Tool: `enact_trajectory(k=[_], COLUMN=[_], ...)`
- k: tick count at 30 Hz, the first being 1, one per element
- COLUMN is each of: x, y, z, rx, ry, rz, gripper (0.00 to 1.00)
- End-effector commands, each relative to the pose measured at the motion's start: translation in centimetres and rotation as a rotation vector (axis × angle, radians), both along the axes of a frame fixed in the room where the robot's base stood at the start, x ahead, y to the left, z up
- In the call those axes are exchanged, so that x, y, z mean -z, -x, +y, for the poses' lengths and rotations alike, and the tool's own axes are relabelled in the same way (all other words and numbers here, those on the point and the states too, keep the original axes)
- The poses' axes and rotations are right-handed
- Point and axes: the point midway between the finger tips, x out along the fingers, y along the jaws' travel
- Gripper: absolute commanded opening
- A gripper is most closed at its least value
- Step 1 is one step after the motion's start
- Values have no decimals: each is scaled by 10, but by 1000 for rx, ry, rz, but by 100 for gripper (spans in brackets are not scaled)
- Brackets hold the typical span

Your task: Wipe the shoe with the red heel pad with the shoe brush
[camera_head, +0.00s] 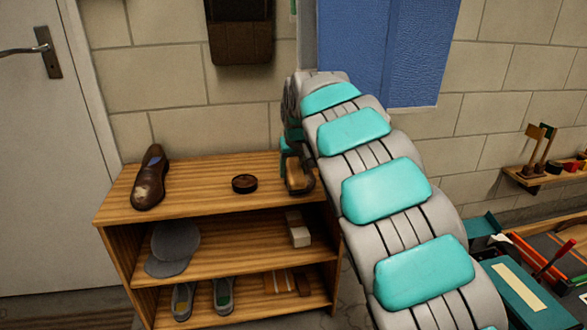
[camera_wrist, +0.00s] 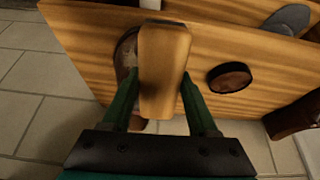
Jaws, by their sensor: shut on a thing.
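My gripper (camera_wrist: 155,95) is shut on the shoe brush (camera_wrist: 166,62), a tan wooden block, also visible in the head view (camera_head: 298,175) at the right end of the shelf top. A brown shoe (camera_wrist: 127,58) with a pale scuff lies under the brush, mostly covered by it. I cannot tell whether the brush touches it. That shoe's heel pad is hidden, so its colour does not show. Another brown shoe (camera_head: 150,180) with a pale scuff stands at the left end of the shelf top; its pad looks bluish.
A round dark tin (camera_head: 244,183) stands on the wooden shelf (camera_head: 210,208) between the two shoes. A dark bag (camera_head: 240,35) hangs above. A tool bench (camera_head: 540,250) stands at right.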

Motion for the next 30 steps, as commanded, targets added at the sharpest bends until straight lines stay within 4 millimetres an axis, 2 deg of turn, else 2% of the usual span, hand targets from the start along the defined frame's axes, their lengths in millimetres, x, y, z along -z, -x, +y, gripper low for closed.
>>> enact_trajectory(k=[8, 18, 30], x=[2, 2, 1], y=[-1, -7, -11], z=[-2, -26, -44], rx=[0, 1, 1], ry=[0, 1, 0], rz=[0, 1, 2], gripper=[15, 15, 15])
